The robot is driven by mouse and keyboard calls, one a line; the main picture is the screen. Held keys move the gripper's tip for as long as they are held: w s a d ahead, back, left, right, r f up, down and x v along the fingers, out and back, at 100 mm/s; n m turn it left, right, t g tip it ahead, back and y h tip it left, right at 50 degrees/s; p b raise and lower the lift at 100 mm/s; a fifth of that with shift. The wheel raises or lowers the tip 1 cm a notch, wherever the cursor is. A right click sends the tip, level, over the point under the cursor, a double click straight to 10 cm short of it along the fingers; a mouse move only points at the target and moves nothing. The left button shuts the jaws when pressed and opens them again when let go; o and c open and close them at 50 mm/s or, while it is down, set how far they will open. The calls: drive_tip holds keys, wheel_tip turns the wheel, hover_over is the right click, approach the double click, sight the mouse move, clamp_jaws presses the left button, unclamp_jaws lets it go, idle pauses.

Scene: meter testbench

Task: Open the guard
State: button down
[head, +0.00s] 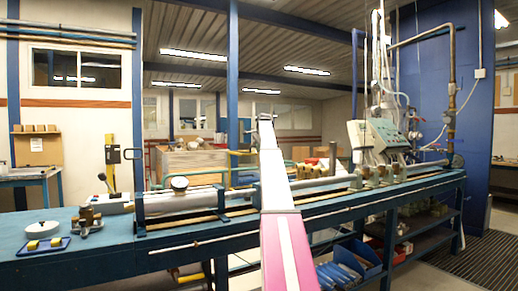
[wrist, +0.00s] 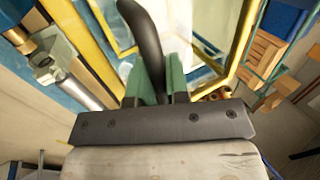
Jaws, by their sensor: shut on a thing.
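The guard (wrist: 243,38) shows in the wrist view as a yellow frame around a clear panel. A dark curved handle (wrist: 146,35) stands in front of it. My gripper (wrist: 158,84) has its green fingers closed on the lower part of this handle. In the head view my pink and white arm reaches away over the bench, and my gripper cannot be made out there. How far the guard stands open cannot be told.
The blue bench (head: 110,245) carries a long grey pipe (head: 190,202) with a round gauge (head: 179,183). A small blue tray (head: 43,246) lies at the left. A grey control box (head: 378,135) stands at the right. Wooden boxes (wrist: 266,50) show in the wrist view.

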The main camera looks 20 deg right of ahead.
drive_tip(key=c, duration=1.1)
unclamp_jaws()
drive_tip(key=shift+s+r, duration=0.1)
drive_tip(key=v, duration=1)
drive_tip(key=shift+r, duration=0.25)
drive_tip(key=shift+s, duration=0.1)
